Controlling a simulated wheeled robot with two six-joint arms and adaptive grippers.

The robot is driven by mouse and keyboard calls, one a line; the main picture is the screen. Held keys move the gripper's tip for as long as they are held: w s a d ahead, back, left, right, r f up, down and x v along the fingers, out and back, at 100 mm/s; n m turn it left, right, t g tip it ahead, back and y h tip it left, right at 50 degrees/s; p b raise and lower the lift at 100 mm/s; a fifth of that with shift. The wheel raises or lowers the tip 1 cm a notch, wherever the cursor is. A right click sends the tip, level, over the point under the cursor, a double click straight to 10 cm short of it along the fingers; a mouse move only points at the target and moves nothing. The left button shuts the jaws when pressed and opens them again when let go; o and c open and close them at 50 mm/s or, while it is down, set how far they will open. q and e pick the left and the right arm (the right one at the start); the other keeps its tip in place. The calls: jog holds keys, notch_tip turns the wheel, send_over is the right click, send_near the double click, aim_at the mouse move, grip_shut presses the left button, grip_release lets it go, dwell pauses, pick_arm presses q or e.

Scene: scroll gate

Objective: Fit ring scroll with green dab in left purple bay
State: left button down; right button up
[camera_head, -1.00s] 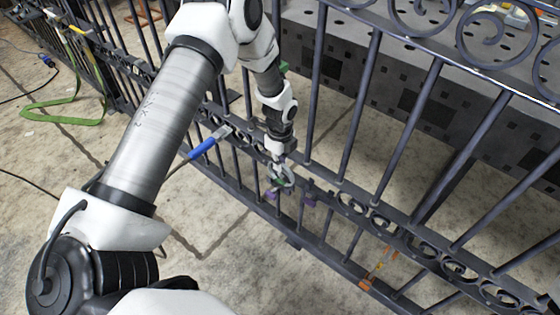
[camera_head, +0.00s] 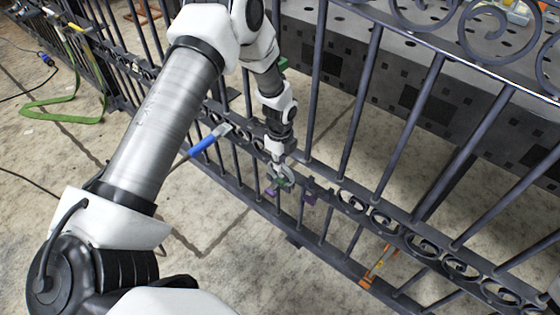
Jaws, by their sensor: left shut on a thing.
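My left gripper (camera_head: 279,163) points down at the gate's middle rail and is shut on a small grey ring scroll (camera_head: 286,172). A green patch shows beside the fingertips at the ring; the green dab itself is too small to make out. Two purple marks sit on the gate: the left purple bay (camera_head: 271,191) is just below the held scroll, and the right purple mark (camera_head: 309,191) is a little to its right. I cannot tell whether the scroll touches the rail. My right gripper is not in view.
The dark iron gate (camera_head: 377,225) runs diagonally across, with scrolls along its middle rail. A blue-handled tool (camera_head: 204,144) rests at the rail to the left. An orange clamp (camera_head: 374,270) is on the lower right. A grey perforated bench (camera_head: 400,50) stands behind.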

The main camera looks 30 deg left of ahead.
pick_arm(q)
jog(key=shift+f, duration=0.4)
jog(key=c, duration=1.1)
grip_release()
jog(key=shift+c, duration=0.2)
notch_tip(320, 180, up, 12)
jog(key=shift+s+f, duration=0.1)
